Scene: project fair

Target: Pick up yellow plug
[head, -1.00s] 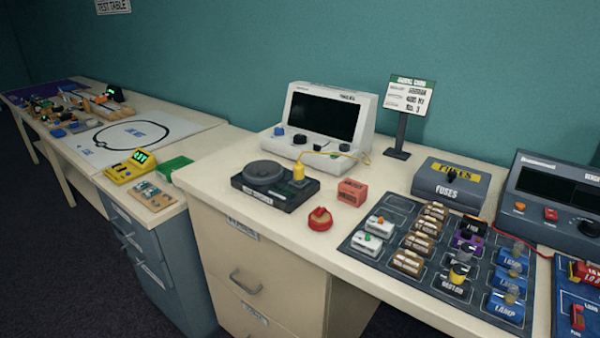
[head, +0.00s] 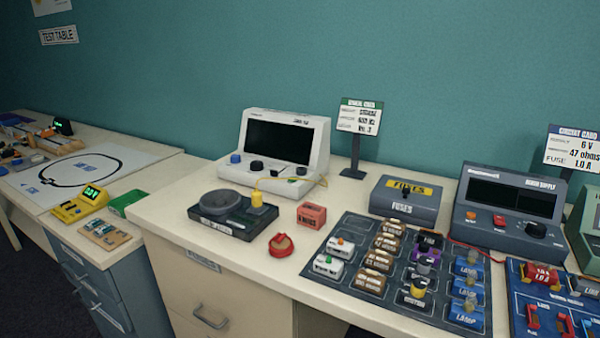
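The yellow plug (head: 257,200) stands upright on the right part of a black device with a round top (head: 222,222), on the beige table. A yellow cable (head: 272,180) runs from the plug towards the white instrument with a dark screen (head: 283,143) behind it. My gripper is not in view.
A red knob-like piece (head: 281,246) and a red box (head: 311,214) sit right of the black device. A dark component board (head: 345,270), a fuse box (head: 405,197) and a grey supply unit (head: 508,211) stand further right. A sign stand (head: 356,158) is behind. Bare tabletop shows at front left.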

